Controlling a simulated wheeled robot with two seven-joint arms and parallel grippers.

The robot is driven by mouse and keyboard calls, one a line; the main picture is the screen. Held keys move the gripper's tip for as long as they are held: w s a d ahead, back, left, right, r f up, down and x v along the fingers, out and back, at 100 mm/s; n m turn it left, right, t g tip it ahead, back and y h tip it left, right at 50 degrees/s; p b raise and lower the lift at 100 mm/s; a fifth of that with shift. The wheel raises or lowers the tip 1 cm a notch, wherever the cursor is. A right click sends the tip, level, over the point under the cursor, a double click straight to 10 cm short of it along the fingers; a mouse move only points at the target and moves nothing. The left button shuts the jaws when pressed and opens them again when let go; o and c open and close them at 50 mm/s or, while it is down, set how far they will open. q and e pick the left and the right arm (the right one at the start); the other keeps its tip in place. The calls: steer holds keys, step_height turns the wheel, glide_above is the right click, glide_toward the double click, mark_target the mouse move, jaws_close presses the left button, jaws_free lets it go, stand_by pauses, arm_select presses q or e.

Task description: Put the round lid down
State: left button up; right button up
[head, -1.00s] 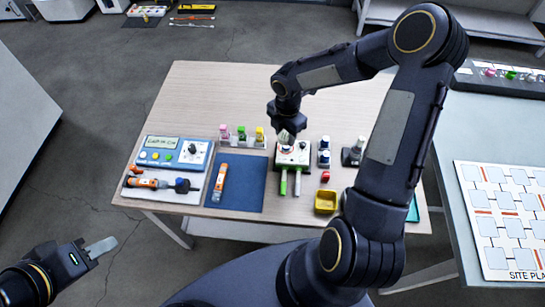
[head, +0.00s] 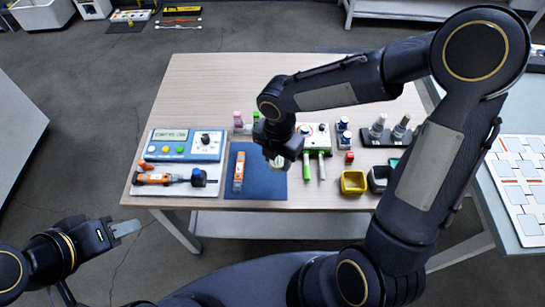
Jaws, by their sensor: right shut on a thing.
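My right gripper (head: 279,158) is over the right part of the blue mat (head: 262,190). It is shut on a small whitish piece (head: 278,164), which looks like the round lid and is mostly hidden by the fingers. I cannot tell whether this piece touches the mat. An orange and white tube (head: 239,172) lies on the left part of the mat. My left gripper (head: 127,228) is empty, off the table at the lower left; its finger gap is not clear.
A blue meter (head: 175,155) stands left of the mat. A white device (head: 320,131) with green-handled tools is to the right. The table's back left is clear.

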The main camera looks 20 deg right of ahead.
steer(key=w+f, duration=0.6)
steer(key=w, duration=0.1)
steer(key=shift+d+f, duration=0.15)
steer(key=shift+f, duration=1.8)
steer(key=shift+f, duration=0.2)
steer(key=o, duration=0.8)
steer(key=shift+c, duration=0.2)
steer(key=shift+r, duration=0.2)
